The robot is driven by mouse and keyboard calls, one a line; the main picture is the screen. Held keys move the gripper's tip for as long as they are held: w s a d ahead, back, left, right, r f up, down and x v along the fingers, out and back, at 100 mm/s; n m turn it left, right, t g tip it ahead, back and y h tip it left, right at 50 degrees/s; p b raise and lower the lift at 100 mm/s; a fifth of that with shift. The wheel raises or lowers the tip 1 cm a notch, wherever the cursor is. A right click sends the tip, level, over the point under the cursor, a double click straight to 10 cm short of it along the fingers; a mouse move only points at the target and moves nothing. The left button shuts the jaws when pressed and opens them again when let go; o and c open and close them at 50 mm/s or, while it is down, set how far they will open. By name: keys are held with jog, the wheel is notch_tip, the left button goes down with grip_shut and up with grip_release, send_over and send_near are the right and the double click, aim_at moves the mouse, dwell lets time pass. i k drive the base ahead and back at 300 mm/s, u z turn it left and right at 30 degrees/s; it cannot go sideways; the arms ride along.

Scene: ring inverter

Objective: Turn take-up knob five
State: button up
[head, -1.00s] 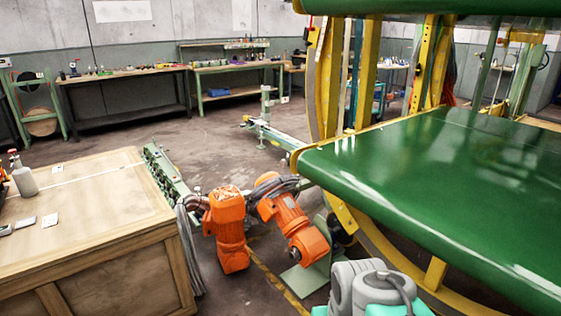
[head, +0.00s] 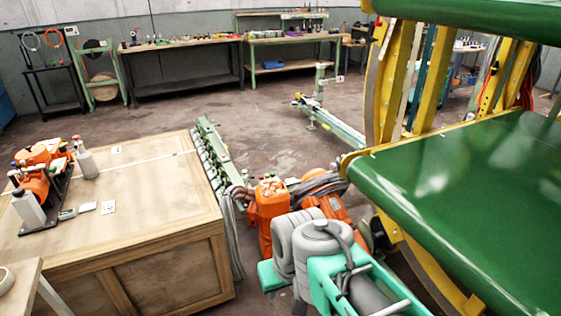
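No take-up knob can be clearly made out. A green rail (head: 213,148) with a row of small fittings runs along the right edge of the wooden crate; the fittings are too small to tell whether they are knobs. The ring inverter's yellow ring frame (head: 389,85) stands at the right, with a wide green belt (head: 470,190) through it. My arm, grey and teal, shows at the bottom centre, left of the belt. My gripper's fingertips are not in view.
Orange motors (head: 271,208) sit between the wooden crate (head: 130,210) and the belt, partly behind my arm. Bottles and an orange tool set (head: 40,170) stand on the crate. Workbenches (head: 185,70) line the back wall. Open floor (head: 200,105) lies beyond the crate.

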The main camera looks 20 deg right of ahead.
aim_at(333, 167)
jog(key=u, duration=0.25)
jog(key=i, duration=1.8)
jog(key=z, duration=0.6)
